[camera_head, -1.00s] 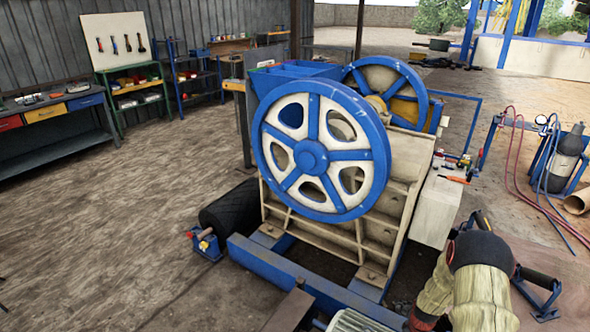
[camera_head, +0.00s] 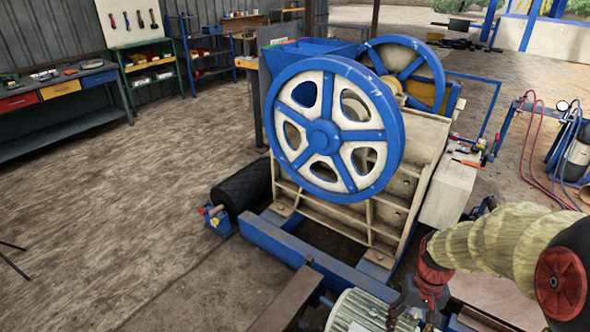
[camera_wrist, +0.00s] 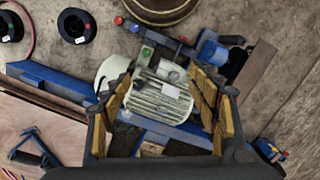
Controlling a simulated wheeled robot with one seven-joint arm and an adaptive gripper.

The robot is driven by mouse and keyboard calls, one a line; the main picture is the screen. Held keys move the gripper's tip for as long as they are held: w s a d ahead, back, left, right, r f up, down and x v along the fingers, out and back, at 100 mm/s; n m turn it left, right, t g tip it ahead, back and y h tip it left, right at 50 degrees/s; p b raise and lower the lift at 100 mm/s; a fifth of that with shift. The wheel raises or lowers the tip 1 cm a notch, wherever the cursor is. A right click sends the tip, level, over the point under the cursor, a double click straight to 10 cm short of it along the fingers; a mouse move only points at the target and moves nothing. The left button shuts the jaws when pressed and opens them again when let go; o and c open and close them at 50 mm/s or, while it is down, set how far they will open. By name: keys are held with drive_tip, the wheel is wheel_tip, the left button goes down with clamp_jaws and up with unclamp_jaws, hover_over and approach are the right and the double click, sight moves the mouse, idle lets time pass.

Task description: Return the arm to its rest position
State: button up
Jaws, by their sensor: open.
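My arm, in a beige sleeve with red and black joints, reaches in from the lower right of the head view. Its dark end is low in that view, beside the ribbed grey motor (camera_head: 360,312), and the fingertips are not clear there. In the wrist view my gripper (camera_wrist: 160,76) is open, its yellow-padded fingers wide apart with nothing between them. The motor (camera_wrist: 160,98) shows beyond the fingers, apart from them as far as I can tell.
The jaw crusher, with its blue-and-white flywheel (camera_head: 332,130), stands close by on a blue frame (camera_head: 290,243). A hose-and-gauge stand (camera_head: 508,128) is at the right. A workbench (camera_head: 60,125) and shelves line the left wall.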

drive_tip(key=s+a+r+n+t, duration=0.1)
drive_tip(key=s+a+r+t, duration=0.2)
drive_tip(key=r, duration=0.8)
drive_tip(key=s+a+r+n+t, duration=0.1)
drive_tip(key=s+a+r+t, duration=0.3)
drive_tip(key=a+r, duration=0.3)
drive_tip(key=v, duration=0.4)
drive_tip(key=shift+a, duration=0.35)
drive_tip(key=shift+w+r, duration=0.1)
